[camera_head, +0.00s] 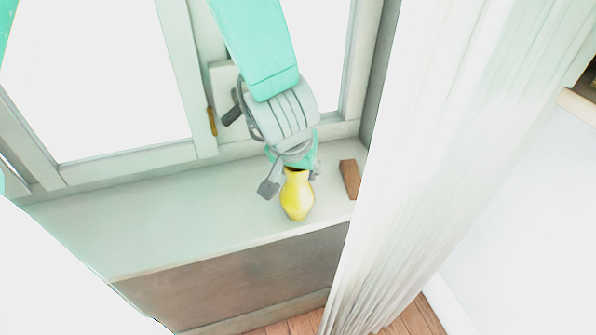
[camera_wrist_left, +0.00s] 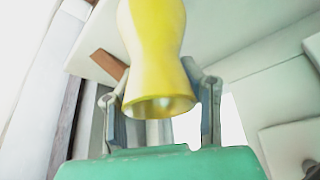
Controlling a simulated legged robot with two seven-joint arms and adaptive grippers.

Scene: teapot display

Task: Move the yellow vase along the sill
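The yellow vase (camera_head: 297,199) is near the front edge of the pale window sill (camera_head: 150,220), mouth up, and appears to stand on it. My left gripper (camera_head: 291,180) reaches down from above, its grey fingers spread on either side of the vase's upper part. In the head view a gap shows between the left-hand finger and the vase. In the left wrist view the vase (camera_wrist_left: 154,50) lies between the fingers, its rim toward the gripper (camera_wrist_left: 157,75). The far end of the vase is cut off there. Contact on the other finger is unclear. My right gripper is not in view.
A brown block (camera_head: 349,179) lies on the sill to the right of the vase. A white curtain (camera_head: 430,130) hangs beyond the sill's right end. The window frame (camera_head: 185,80) stands behind. The sill left of the vase is clear.

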